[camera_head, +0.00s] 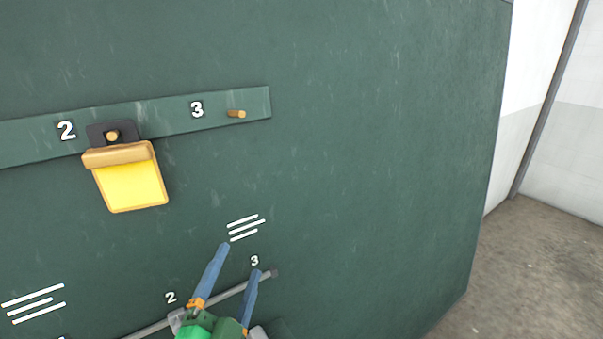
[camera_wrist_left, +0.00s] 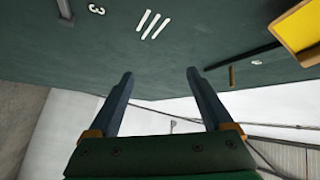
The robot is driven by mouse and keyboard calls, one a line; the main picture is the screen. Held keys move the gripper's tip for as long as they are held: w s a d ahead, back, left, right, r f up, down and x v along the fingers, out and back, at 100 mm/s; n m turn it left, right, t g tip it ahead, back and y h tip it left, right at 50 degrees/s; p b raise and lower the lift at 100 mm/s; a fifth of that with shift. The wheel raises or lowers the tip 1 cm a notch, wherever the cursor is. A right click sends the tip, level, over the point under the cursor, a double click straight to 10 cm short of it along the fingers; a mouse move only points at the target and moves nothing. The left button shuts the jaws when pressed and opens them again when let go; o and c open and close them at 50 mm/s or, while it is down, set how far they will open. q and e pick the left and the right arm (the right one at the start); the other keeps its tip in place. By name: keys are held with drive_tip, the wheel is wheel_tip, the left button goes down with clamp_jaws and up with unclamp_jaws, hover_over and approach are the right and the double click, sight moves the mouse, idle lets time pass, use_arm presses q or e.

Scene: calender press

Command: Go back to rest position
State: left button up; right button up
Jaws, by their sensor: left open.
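My left gripper (camera_head: 239,260) shows at the bottom of the head view, with its two blue fingers apart and nothing between them. It also shows in the left wrist view (camera_wrist_left: 160,78), open and empty. It is in front of the green panel (camera_head: 370,130), near the three white slanted lines and the lower number 3. Whether the fingertips touch the panel, I cannot tell. My right gripper is not in view.
A yellow tag (camera_head: 132,186) hangs on the peg by number 2. The peg (camera_head: 236,114) by number 3 is bare. A grey rod (camera_head: 150,329) runs low along the panel behind my fingers. Open floor (camera_head: 535,270) lies to the right.

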use_arm(q)
drive_tip(key=s+a+f+n+g+y, duration=0.1)
drive_tip(key=a+f+n+g+y, duration=0.25)
drive_tip(key=f, duration=0.55)
drive_tip(key=s+a+f+n+g, duration=0.3)
drive_tip(key=s+f+n+g, duration=0.4)
drive_tip(key=s+f+g, duration=0.8)
drive_tip(key=s+f, duration=0.3)
drive_tip(key=f, duration=0.6)
drive_tip(key=s+f, duration=0.3)
drive_tip(key=f, duration=0.6)
drive_tip(key=s+a+f, duration=0.1)
drive_tip(key=s+f, duration=1)
drive_tip(key=s, duration=0.1)
drive_tip(key=shift+s+a+f, duration=0.15)
drive_tip(key=shift+s+a, duration=0.05)
drive_tip(key=shift+a, duration=0.15)
